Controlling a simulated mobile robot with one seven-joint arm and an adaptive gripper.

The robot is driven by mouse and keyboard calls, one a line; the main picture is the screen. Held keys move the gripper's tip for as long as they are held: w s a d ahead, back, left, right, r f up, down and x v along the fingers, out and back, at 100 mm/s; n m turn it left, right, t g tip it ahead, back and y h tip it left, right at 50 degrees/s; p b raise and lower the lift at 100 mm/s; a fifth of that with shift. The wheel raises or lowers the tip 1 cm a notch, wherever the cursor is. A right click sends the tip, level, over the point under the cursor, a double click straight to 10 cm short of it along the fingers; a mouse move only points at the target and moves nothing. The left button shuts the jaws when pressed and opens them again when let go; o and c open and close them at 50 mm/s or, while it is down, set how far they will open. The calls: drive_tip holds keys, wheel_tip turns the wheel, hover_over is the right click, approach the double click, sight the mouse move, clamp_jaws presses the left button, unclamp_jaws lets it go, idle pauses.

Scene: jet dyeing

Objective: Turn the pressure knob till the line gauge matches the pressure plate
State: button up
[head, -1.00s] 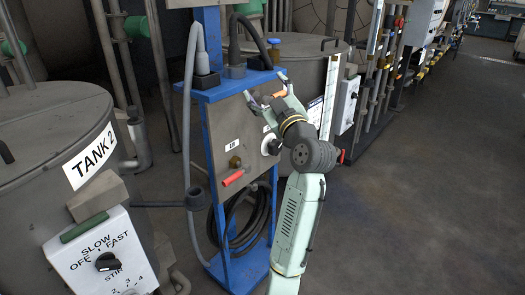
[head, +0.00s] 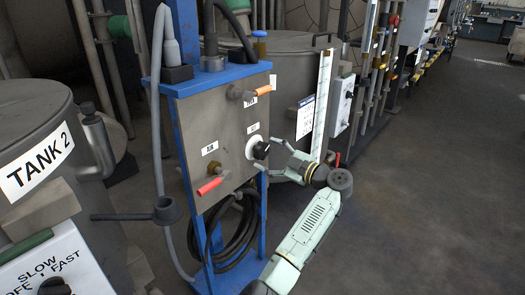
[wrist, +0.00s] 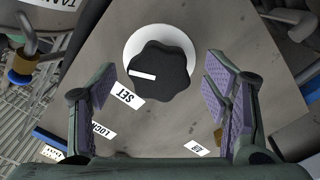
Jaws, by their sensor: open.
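The black knob (head: 260,150) sits on a white round dial on the grey panel (head: 228,125) of the blue stand. In the wrist view the knob (wrist: 160,72) is lobed, and its white pointer line points left, close to the SET label (wrist: 128,96). My gripper (head: 271,160) is open at the right of the knob. In the wrist view its fingers (wrist: 160,92) are spread to the left and right of the knob, with gaps on both sides. I cannot make out a line gauge or pressure plate reading.
An orange-handled valve (head: 257,90) is above the knob and a red-handled valve (head: 210,186) below left. Black hose (head: 232,235) coils under the panel. Tank 2 (head: 30,120) stands left, another tank (head: 290,75) behind. Open floor (head: 430,190) lies right.

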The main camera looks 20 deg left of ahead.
drive_tip(key=shift+x, duration=1.45)
drive_tip(key=shift+c, duration=0.2)
drive_tip(key=shift+f, duration=0.1)
drive_tip(key=c, duration=1.1)
